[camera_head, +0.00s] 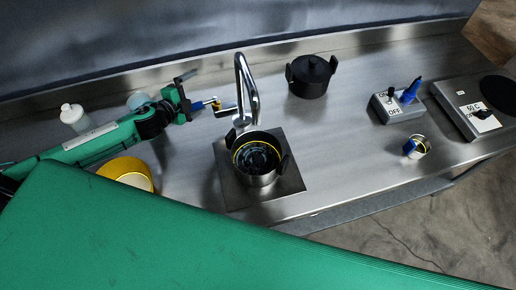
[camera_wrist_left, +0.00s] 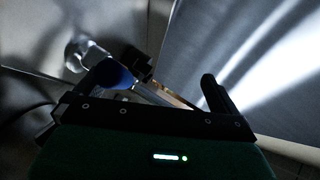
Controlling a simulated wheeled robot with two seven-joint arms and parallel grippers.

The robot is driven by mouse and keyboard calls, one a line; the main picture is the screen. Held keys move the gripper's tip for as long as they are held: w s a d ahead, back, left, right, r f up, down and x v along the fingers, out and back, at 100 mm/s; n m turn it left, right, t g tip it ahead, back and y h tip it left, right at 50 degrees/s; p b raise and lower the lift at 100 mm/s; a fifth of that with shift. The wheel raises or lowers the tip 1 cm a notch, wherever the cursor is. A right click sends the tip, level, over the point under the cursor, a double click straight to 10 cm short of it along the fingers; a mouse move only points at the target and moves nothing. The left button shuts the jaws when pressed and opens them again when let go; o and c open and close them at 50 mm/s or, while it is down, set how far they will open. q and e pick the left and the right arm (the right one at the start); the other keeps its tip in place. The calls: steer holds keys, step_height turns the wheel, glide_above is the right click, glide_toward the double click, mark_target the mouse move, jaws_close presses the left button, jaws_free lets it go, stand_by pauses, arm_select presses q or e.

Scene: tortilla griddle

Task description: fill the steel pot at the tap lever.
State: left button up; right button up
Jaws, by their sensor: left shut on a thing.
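My left gripper (camera_head: 191,101) is shut on that blue grip. In the left wrist view the lever's blue end (camera_wrist_left: 116,74) shows by the left finger. My right gripper is not in view.
A black pot (camera_head: 310,78) stands behind right. An ON/OFF switch box (camera_head: 396,108), a small cup (camera_head: 418,148) with blue, and a hot plate (camera_head: 470,110) are to the right. A yellow bowl (camera_head: 128,170) and a white bottle (camera_head: 74,117) are near my left arm.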

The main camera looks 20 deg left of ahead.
arm_select(q)
steer(key=s+r, duration=0.1)
steer(key=s+a+r, duration=0.1)
steer(key=r, duration=0.1)
steer(key=shift+r, duration=0.1)
steer(key=shift+v, duration=0.85)
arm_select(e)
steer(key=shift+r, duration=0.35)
arm_select(q)
steer(key=shift+s+a, duration=0.1)
steer(key=shift+c, duration=0.2)
steer(key=shift+v, duration=0.75)
steer(key=c, duration=0.8)
steer(key=shift+s+d+f+b+v, duration=0.15)
steer(key=shift+f+b+v, duration=0.2)
steer(key=shift+v, duration=1.7)
steer(key=shift+s+d+f+b+v, duration=0.15)
steer(key=shift+f+b+v, duration=0.25)
steer(key=shift+v, duration=1.6)
steer(key=shift+s+f+b+v, duration=0.15)
steer(key=shift+f+b+v, duration=0.2)
steer(key=shift+v, duration=1.7)
steer(key=shift+c, duration=0.2)
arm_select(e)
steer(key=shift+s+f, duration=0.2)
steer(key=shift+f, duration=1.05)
